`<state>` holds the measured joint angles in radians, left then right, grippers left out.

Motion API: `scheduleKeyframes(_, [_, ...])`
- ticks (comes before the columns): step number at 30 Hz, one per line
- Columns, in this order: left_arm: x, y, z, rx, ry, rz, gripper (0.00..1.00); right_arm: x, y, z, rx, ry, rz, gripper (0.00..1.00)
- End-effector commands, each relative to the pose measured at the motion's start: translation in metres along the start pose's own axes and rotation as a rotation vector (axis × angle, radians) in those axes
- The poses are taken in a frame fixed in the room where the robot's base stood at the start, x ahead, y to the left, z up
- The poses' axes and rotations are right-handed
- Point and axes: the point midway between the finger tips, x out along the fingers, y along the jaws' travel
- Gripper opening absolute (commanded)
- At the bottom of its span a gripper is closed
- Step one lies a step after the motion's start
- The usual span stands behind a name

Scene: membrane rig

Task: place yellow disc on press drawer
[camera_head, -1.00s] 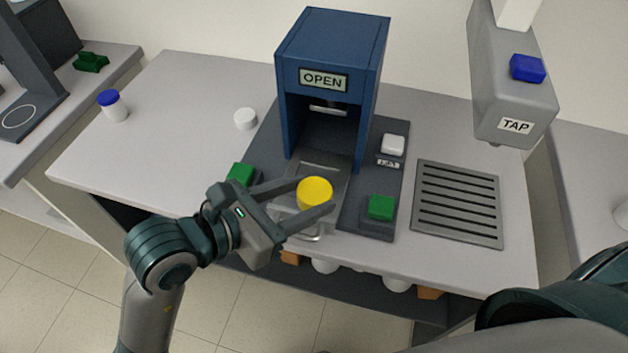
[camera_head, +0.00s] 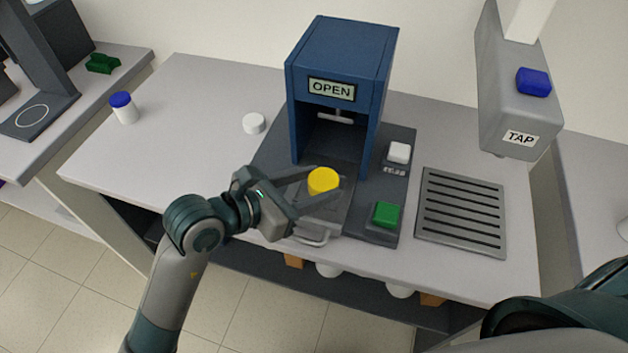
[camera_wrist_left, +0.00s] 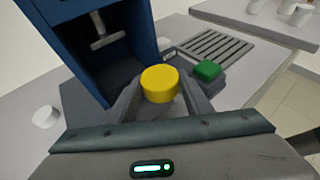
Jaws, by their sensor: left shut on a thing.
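The yellow disc (camera_head: 323,180) is between the fingertips of my left gripper (camera_head: 322,187), which is shut on it. It also shows in the left wrist view (camera_wrist_left: 160,84). The blue press (camera_head: 340,75) stands behind it with a sign reading OPEN. The grey press drawer (camera_head: 318,222) sticks out at the front, its handle toward the table edge. The disc is over the drawer; I cannot tell whether it touches it. My gripper hides part of the drawer. My right gripper is not in view.
A green button (camera_head: 387,214) and a white button (camera_head: 399,152) sit on the press base. A white cap (camera_head: 253,123) and a blue-lidded jar (camera_head: 123,108) stand on the left. The tap (camera_head: 515,110) overhangs a slotted drain (camera_head: 460,212) on the right. The table's left part is mostly free.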

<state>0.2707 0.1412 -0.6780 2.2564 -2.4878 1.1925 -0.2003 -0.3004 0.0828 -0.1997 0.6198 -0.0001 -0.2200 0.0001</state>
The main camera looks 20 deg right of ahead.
Motion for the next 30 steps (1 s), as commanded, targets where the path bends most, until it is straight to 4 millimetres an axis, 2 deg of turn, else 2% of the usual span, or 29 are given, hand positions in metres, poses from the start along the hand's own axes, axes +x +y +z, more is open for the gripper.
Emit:
scheduleKeyframes(1, [0.007,0.009,-0.002,-0.004,0.004,0.002,0.24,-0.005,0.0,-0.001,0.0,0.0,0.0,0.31])
scheduleKeyframes(6, [0.028,0.031,-0.011,-0.001,0.001,0.002,0.24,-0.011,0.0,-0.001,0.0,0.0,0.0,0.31])
scheduleKeyframes(10, [0.037,0.04,-0.015,0.0,0.0,0.002,0.24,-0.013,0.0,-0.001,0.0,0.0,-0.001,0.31])
scheduleKeyframes(23, [0.04,0.042,-0.018,0.0,0.0,0.001,0.24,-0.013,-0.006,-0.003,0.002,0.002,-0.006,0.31])
scheduleKeyframes(30, [0.049,0.042,-0.04,-0.004,0.003,0.0,0.24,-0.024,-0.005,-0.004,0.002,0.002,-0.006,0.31])
